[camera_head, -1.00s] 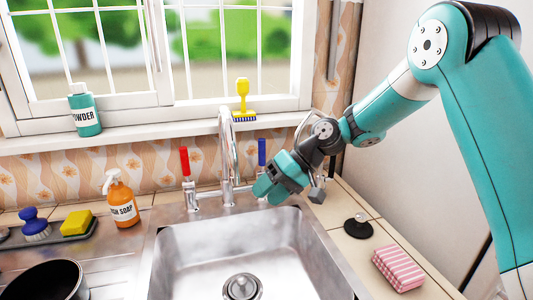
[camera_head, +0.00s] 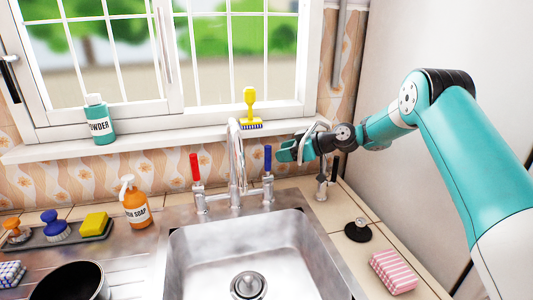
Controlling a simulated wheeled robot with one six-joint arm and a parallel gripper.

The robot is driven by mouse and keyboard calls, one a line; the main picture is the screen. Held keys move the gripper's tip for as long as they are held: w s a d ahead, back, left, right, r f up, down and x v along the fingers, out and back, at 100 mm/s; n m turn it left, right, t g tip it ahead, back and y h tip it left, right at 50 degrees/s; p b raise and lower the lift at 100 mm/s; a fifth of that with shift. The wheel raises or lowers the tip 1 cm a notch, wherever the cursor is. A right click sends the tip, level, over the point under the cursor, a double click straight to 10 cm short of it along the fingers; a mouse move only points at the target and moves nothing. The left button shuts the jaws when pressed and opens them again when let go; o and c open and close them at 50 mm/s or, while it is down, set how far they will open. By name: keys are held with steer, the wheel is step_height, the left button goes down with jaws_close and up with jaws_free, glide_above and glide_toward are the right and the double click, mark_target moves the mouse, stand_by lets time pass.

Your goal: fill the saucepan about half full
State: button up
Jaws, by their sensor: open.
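The saucepan (camera_head: 73,283) is dark inside and stands on the drainer at the lower left, cut off by the picture edge; I see no water in it. The steel tap (camera_head: 235,160) rises behind the sink, with a red lever (camera_head: 195,168) on its left and a blue lever (camera_head: 267,160) on its right. Both levers stand upright. My gripper (camera_head: 283,151) is open and empty, pointing left, near the top of the blue lever and to its right. I cannot tell whether it touches the lever.
The sink basin (camera_head: 195,255) is empty, with a plug fitting (camera_head: 248,285) in it. An orange soap bottle (camera_head: 135,205) stands left of the taps. A black plug (camera_head: 358,230) and a pink striped sponge (camera_head: 393,271) lie at right. A yellow brush (camera_head: 250,108) stands on the sill.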

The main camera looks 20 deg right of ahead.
mark_target(267, 167)
steer(key=p+x, duration=0.1)
steer(key=x, duration=0.5)
steer(key=shift+a+p, duration=0.1)
steer(key=shift+p, duration=0.3)
steer(key=shift+f, duration=0.1)
jaws_close()
